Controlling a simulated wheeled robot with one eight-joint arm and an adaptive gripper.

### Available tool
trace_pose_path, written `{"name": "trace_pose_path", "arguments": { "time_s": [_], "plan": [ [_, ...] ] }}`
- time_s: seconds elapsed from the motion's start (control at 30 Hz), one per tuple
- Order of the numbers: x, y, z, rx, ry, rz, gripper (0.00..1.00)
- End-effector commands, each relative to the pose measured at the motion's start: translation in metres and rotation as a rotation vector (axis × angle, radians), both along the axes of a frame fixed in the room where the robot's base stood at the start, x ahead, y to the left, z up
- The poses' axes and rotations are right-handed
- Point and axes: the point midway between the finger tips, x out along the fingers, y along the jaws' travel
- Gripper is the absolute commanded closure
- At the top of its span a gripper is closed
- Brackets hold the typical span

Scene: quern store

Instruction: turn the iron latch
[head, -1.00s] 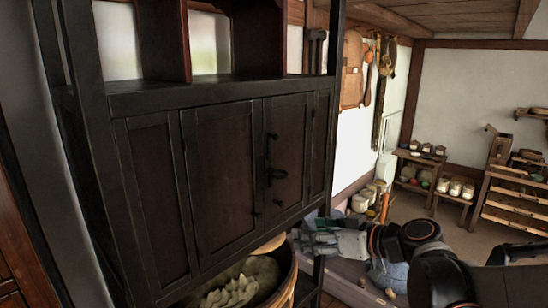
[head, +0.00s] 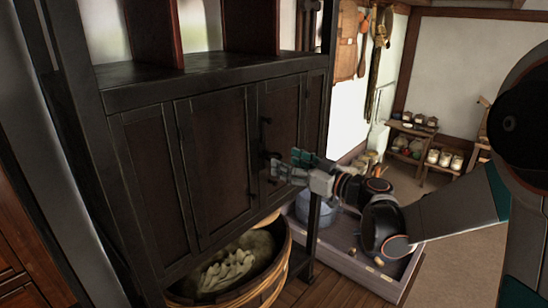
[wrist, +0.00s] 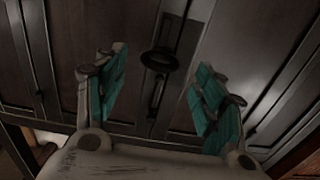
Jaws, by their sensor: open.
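The iron latch (head: 267,154) is a dark fitting on the dark wooden cabinet door (head: 281,125), partly behind my gripper in the head view. In the wrist view the latch (wrist: 158,62) shows as a dark rounded piece with a thin bar hanging below it, between my fingers. My gripper (head: 284,166) is open, its teal-padded fingers pointing at the door just in front of the latch. In the wrist view my gripper (wrist: 160,66) has one finger on each side of the latch. Nothing is held, and I cannot tell whether either finger touches the latch.
The cabinet (head: 215,160) has other closed panels left of the latch and an open shelf above. A wooden tub (head: 270,285) with pale contents stands below. A low grey tray (head: 375,276) lies on the floor beneath my arm. Open floor is at the right.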

Motion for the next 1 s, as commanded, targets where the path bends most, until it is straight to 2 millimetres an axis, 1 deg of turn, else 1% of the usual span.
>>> {"name": "trace_pose_path", "arguments": {
  "time_s": [0.03,0.1,0.3,0.47,0.73,0.77,0.8,0.87,0.9,0.93,1.0],
  "plan": [
    [0.007,0.009,0.0,0.0,0.0,0.003,0.37],
    [0.016,0.017,0.0,0.0,0.0,0.003,0.37],
    [0.033,0.034,0.0,0.0,0.0,0.001,0.37],
    [0.039,0.04,0.0,0.0,0.0,0.0,0.37],
    [0.04,0.04,0.0,0.0,0.0,0.0,0.37],
    [0.04,0.04,0.0,0.0,0.0,0.0,0.41],
    [0.04,0.04,0.0,0.0,0.0,0.0,0.5],
    [0.04,0.04,0.0,0.0,0.0,0.0,0.64],
    [0.04,0.04,0.0,-0.001,0.001,0.0,0.73],
    [0.04,0.04,0.0,0.0,0.0,0.0,0.8],
    [0.04,0.04,0.0,0.0,0.0,0.0,0.81]
  ]
}}
